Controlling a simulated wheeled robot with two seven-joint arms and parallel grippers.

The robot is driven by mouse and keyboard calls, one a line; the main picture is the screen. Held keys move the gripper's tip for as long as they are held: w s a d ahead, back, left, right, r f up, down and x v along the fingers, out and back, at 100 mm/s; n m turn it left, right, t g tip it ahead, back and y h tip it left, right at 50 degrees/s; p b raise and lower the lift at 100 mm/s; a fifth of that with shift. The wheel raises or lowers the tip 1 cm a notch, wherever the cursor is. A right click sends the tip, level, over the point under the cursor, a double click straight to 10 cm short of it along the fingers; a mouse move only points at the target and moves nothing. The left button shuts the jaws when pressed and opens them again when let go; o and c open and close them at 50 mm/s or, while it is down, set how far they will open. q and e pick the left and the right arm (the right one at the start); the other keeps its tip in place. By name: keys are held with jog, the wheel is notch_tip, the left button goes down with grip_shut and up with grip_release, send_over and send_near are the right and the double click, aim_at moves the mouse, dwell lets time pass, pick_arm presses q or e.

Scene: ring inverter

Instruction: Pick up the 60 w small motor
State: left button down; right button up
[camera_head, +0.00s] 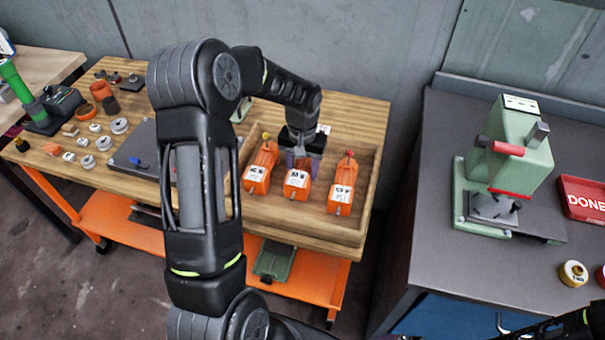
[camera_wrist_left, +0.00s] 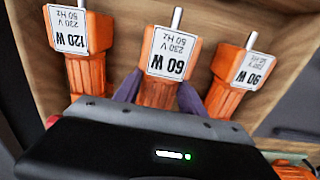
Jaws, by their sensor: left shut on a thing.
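The 60 W small motor (camera_wrist_left: 161,90) is orange with a white label and a metal shaft; it sits in the middle of three motors in the wooden tray. It also shows in the head view (camera_head: 297,183). My left gripper (camera_wrist_left: 159,88) is shut on it, with one purple finger on each side of its orange body. In the head view my left gripper (camera_head: 300,160) comes down onto the motor from behind. Whether the motor touches the tray floor I cannot tell. My right gripper is not in view; only a bit of dark arm shows at the bottom right.
A green press (camera_head: 515,150) and a red DONE tray (camera_head: 585,198) stand on the right-hand table.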

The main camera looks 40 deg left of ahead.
aim_at(302, 166)
pick_arm(q)
notch_tip(302, 166, up, 8)
jog(key=shift+r+b, duration=0.15)
jog(key=shift+b, duration=0.5)
dwell(0.3)
